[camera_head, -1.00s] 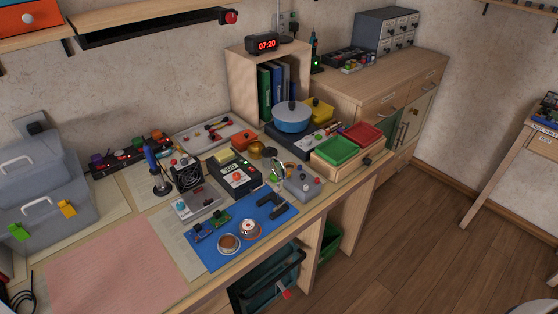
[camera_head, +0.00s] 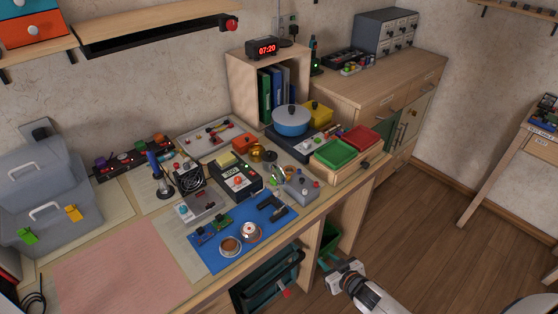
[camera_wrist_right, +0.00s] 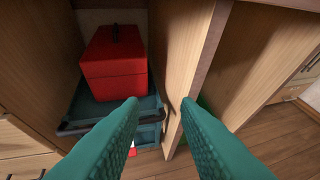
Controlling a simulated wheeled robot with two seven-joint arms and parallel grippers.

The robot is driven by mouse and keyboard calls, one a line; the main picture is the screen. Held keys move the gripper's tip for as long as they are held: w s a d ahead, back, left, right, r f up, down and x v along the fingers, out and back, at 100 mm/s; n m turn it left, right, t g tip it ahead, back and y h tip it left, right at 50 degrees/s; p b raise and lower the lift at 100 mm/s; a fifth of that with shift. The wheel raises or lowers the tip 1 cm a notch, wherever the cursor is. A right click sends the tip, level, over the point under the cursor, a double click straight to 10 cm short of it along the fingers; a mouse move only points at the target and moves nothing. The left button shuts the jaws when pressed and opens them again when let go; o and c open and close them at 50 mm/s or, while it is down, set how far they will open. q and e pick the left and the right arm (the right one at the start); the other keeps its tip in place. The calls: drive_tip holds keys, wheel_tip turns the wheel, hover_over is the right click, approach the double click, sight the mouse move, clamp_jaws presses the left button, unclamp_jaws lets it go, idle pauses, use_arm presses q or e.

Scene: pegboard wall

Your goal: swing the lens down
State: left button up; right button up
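I cannot clearly make out a lens. A small upright metal-and-green item (camera_head: 273,169) stands on the workbench (camera_head: 208,292) beside a grey box with knobs, too small to tell what it is. My right gripper (camera_head: 342,276) shows at the lower right in the head view, in front of and below the bench edge, well apart from the items on top. In the right wrist view its two teal fingers (camera_wrist_right: 160,101) are spread with nothing between them. My left gripper is not in view.
A blue mat (camera_head: 222,258) holds small boards, a spool and a tin. Green (camera_head: 334,154) and red (camera_head: 362,138) trays stand at the bench's right end. A red box (camera_wrist_right: 113,65) sits in a pulled-out drawer under the bench. The floor at right is clear.

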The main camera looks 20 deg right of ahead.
drive_tip(key=w+a+r+n+t+y+p, duration=0.1)
drive_tip(key=w+r+t, duration=0.15)
drive_tip(key=r, duration=0.65)
drive_tip(key=w+a+r+t+y, duration=0.1)
drive_tip(key=w+r, duration=0.2)
drive_tip(key=r, duration=0.5)
drive_tip(key=n+t+y, duration=0.1)
drive_tip(key=y, duration=0.2)
approach(282, 170)
drive_tip(key=p+x, duration=0.2)
drive_tip(key=x, duration=0.9)
drive_tip(key=shift+w, duration=0.3)
drive_tip(key=shift+c, duration=0.3)
clamp_jaws()
